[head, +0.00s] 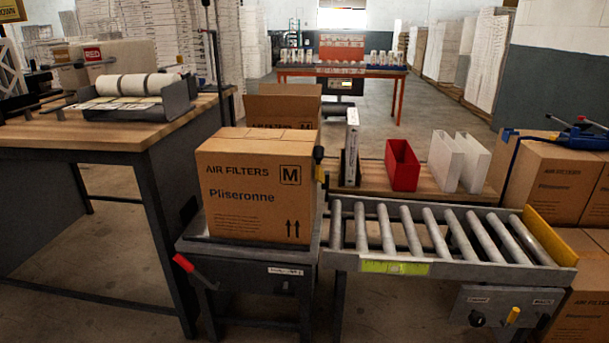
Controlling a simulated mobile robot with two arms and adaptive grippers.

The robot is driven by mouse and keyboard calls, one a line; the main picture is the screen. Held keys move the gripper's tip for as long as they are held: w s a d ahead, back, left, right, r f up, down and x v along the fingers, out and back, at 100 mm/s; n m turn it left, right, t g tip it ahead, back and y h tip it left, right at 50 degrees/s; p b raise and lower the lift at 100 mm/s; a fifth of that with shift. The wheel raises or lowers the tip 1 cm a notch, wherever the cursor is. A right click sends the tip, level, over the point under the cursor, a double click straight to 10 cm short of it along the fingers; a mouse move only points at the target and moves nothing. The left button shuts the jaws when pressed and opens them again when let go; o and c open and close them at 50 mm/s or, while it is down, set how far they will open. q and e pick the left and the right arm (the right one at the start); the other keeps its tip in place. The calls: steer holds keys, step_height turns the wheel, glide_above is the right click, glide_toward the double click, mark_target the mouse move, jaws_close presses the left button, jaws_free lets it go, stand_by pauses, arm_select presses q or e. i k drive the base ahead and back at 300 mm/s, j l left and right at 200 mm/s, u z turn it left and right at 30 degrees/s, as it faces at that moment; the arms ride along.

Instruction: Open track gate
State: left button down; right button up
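The roller track (433,240) runs to the right from the box stand, its metal rollers bare. A yellow plate (551,237) stands upright across its right end and looks like the gate; it appears closed. Below the track, a grey control panel (505,312) carries a black knob (477,318) and a yellow lever (513,316); its labels are too small to read. Another lever with a black and yellow grip (318,156) stands between the carton and the track. Neither of my grippers is in view.
A carton marked "AIR FILTERS M" (256,192) sits on the stand (262,268), which has a red handle (184,263). A workbench (85,140) is at left. A red bin (402,165) and white filters (459,162) stand behind the track. Stacked cartons (556,183) are at right.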

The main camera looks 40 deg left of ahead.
mark_target(318, 150)
steer(key=i+j+u, duration=0.1)
steer(key=u, duration=0.4)
steer(key=i+u, duration=0.1)
steer(key=u, duration=0.4)
steer(key=i+u, duration=0.15)
steer(key=u, duration=0.35)
steer(key=i, duration=0.25)
